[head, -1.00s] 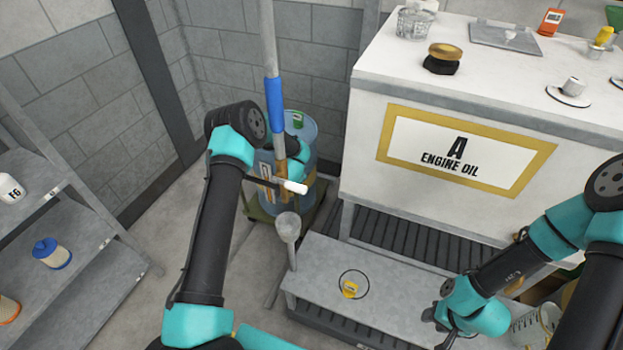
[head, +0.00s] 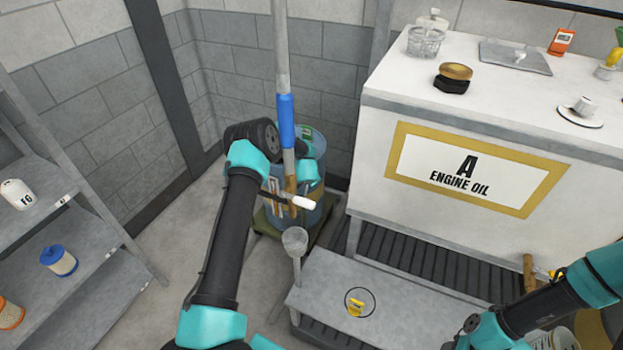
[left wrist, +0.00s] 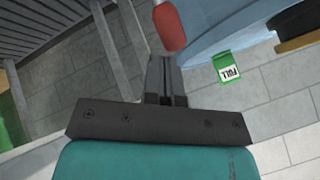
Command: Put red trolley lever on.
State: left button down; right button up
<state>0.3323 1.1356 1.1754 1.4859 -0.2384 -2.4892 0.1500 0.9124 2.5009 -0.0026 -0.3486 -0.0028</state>
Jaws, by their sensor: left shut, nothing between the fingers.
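The red trolley lever (left wrist: 171,24) shows at the top of the left wrist view, just beyond my fingertips; I cannot tell whether they touch. My left gripper (left wrist: 165,62) is shut with nothing between its fingers. The blue drum (left wrist: 230,25) is beside the lever, to its right. In the head view the drum (head: 311,142) stands on a dark green trolley (head: 265,224) in the corner. My left arm reaches to the drum and hides part of it; the red lever and left fingertips are hidden there. My right gripper is out of view.
A pole with a blue sleeve (head: 286,120) and a white-tipped handle (head: 303,202) stand in front of the drum. A funnel (head: 295,240) is beside a low grey bench (head: 400,298). The engine oil tank (head: 400,95) is right; shelves (head: 90,250) are left.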

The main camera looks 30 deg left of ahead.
pick_arm(q)
jog(key=shift+r, duration=0.5)
jog(key=v, duration=1.7)
jog(key=shift+r, duration=0.25)
jog(key=shift+d+f, duration=0.1)
jog(key=x, duration=1.4)
jog(key=shift+f, duration=0.25)
jog(key=shift+r, duration=0.15)
